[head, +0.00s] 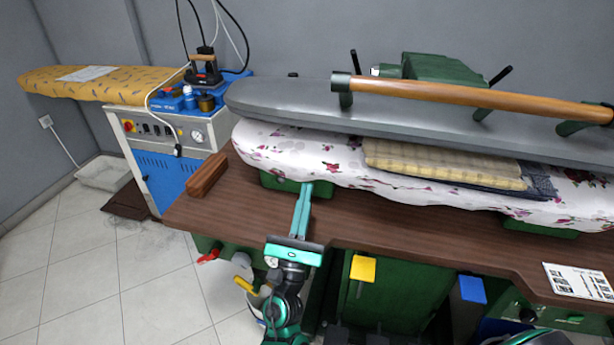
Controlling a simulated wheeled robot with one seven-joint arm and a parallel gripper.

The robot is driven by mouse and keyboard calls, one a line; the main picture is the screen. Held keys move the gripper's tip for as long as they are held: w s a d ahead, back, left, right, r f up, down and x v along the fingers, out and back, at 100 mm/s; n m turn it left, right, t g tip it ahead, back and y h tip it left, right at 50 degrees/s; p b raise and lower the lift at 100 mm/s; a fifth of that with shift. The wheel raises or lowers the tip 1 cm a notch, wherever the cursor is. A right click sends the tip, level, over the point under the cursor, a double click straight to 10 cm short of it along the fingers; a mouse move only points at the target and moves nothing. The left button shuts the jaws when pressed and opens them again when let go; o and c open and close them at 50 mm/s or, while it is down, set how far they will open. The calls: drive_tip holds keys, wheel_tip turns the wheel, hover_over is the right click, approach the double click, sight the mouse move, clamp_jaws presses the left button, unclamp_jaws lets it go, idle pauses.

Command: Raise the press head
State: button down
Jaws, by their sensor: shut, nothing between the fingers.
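The press head (400,119) is a long grey plate with a wooden bar handle (470,97) along its front. It sits low over the floral padded buck (330,162), with a narrow gap between them. A folded yellow checked cloth (445,164) and a dark blue cloth (540,181) lie on the buck under the head. My gripper (304,190) is shut and empty, with its fingers pointing up at the front edge of the buck. It is below and left of the handle and apart from it. I cannot tell whether the fingertips touch the buck.
The brown wooden table (380,222) carries the press; a wooden block (207,174) is at its left end. Yellow (362,268) and blue (472,289) pedals show below. A paper sheet (577,280) lies right. An ironing station (170,140) stands left. The left floor is mostly clear.

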drive_tip(key=s+r+x, duration=0.1)
drive_tip(key=r+x, duration=0.1)
drive_tip(key=x, duration=0.9)
drive_tip(key=shift+a+r, duration=0.2)
drive_tip(key=shift+r, duration=0.15)
drive_tip(key=shift+s, duration=0.1)
